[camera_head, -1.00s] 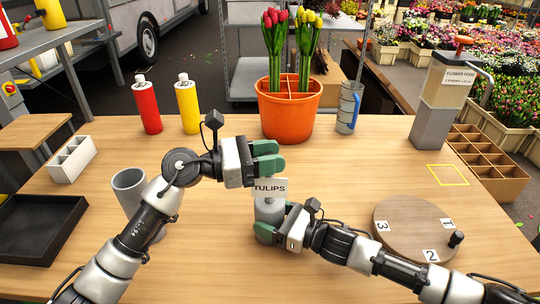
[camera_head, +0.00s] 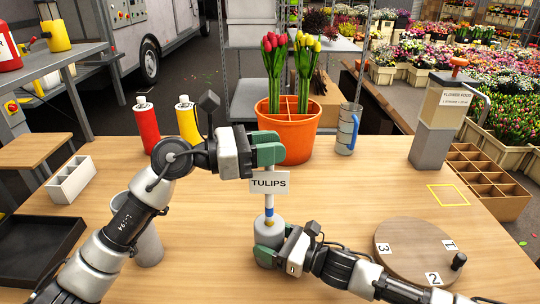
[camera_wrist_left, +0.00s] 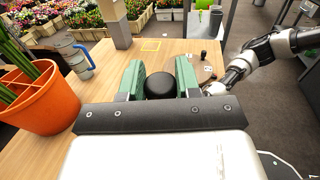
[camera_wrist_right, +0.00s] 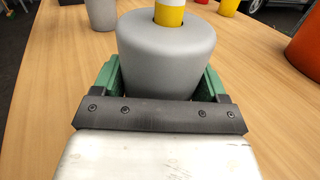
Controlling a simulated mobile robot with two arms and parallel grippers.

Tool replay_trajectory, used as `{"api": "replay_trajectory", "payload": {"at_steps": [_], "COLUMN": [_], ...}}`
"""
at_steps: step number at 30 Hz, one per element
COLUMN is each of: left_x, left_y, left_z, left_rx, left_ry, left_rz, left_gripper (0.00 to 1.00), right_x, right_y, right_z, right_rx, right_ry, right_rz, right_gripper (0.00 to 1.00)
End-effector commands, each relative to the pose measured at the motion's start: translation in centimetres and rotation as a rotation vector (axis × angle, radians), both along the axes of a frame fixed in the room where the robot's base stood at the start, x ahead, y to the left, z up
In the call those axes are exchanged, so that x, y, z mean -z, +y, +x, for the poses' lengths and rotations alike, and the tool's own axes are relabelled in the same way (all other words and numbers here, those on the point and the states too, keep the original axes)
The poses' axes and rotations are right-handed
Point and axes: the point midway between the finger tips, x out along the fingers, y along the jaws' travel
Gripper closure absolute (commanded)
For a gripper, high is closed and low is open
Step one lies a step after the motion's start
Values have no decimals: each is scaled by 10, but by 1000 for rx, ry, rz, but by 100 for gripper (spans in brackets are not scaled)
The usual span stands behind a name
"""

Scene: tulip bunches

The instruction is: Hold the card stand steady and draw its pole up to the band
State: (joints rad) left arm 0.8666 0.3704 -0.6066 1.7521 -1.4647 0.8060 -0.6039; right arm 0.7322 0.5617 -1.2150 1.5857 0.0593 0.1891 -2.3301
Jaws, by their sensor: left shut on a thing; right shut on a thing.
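The card stand has a grey round base (camera_head: 268,233), a thin pole (camera_head: 269,201) and a white card (camera_head: 270,182) reading TULIPS. A blue band (camera_head: 269,212) shows on the pole, with a yellow part (camera_head: 269,222) below it, just above the base. The yellow part also shows at the base top in the right wrist view (camera_wrist_right: 169,16). My left gripper (camera_head: 268,150) is shut on the black knob (camera_wrist_left: 160,86) at the pole's top, above the card. My right gripper (camera_head: 271,247) is shut around the base, which stands upright on the table.
An orange pot (camera_head: 290,135) with tulips stands behind the stand. A round board (camera_head: 412,250) with numbered tags lies to the right. A grey cup (camera_head: 147,240) is partly hidden behind my left arm. Red (camera_head: 147,125) and yellow (camera_head: 188,122) bottles stand at the back.

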Motion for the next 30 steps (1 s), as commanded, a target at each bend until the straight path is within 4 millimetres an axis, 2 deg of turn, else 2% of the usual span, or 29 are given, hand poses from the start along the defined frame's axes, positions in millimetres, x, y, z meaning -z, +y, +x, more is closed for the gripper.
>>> {"api": "replay_trajectory", "payload": {"at_steps": [3, 4, 9, 17, 20, 23, 30], "left_x": [-1, -1, -1, 0, 0, 1, 1], "left_y": [1, 1, 1, 1, 7, 20, 71], "left_z": [1, 1, 1, 0, 0, -3, -14], "left_rx": [-4, -4, -3, -2, -3, -5, -6], "left_ry": [-4, -4, -2, -1, 0, 0, -1], "left_rz": [-2, -2, -2, -1, 0, 1, 2], "left_gripper": [100, 66, 41, 41, 41, 41, 41], "right_x": [1, 1, 1, 1, 1, 1, 1], "right_y": [-1, -1, 0, 0, 0, 0, 0], "right_z": [0, 0, 0, 0, 0, 0, 0], "right_rx": [1, 1, 0, 0, 0, 0, 0], "right_ry": [1, 1, 1, 2, 2, 2, 3], "right_rz": [-2, -2, -2, -1, -1, -1, -1], "right_gripper": [62, 62, 62, 62, 62, 62, 62]}}
